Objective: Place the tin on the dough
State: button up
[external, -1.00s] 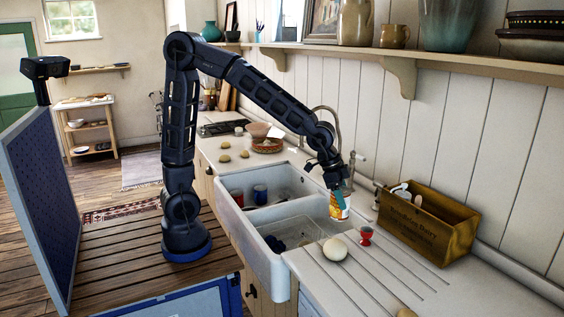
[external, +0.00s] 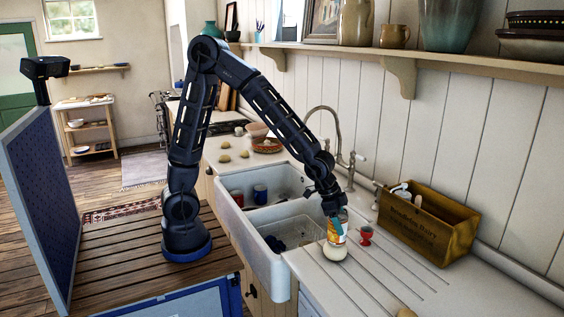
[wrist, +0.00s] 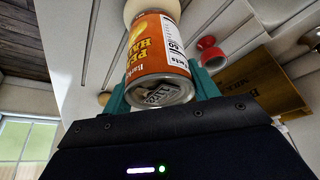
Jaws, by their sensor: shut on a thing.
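My gripper (external: 336,219) is shut on the tin (external: 337,233), which has an orange and white label. In the wrist view the teal fingers hold the tin (wrist: 158,50) on both sides, and its metal end faces the camera. The dough (external: 335,252), a pale round ball, lies on the white draining board directly below the tin. The tin hides the upper part of the dough, and I cannot tell whether they touch. In the wrist view a piece of the dough (wrist: 152,9) shows beyond the tin's far end.
A wooden crate (external: 428,225) is further right against the wall. The white sink (external: 262,254) with its tap (external: 340,140) lies to the left. The grooved board in front is mostly clear.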

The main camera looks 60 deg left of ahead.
jog(key=shift+f, duration=0.1)
jog(key=o, duration=1.2)
jog(key=v, duration=1.2)
jog(key=s+a+r+n+t+y, duration=0.1)
jog(key=s+a+r+n, duration=0.15)
jog(key=a, duration=0.75)
jog(key=s+a+r+n+y, duration=0.2)
jog(key=s+a+r, duration=0.1)
jog(key=a, duration=0.7)
jog(key=s+a+n, duration=0.4)
jog(key=s+a, duration=0.8)
jog(key=a, duration=0.2)
jog(key=shift+s+a+r, duration=0.2)
jog(key=shift+a+r, duration=0.1)
jog(key=shift+r, duration=0.05)
jog(key=shift+n, duration=0.25)
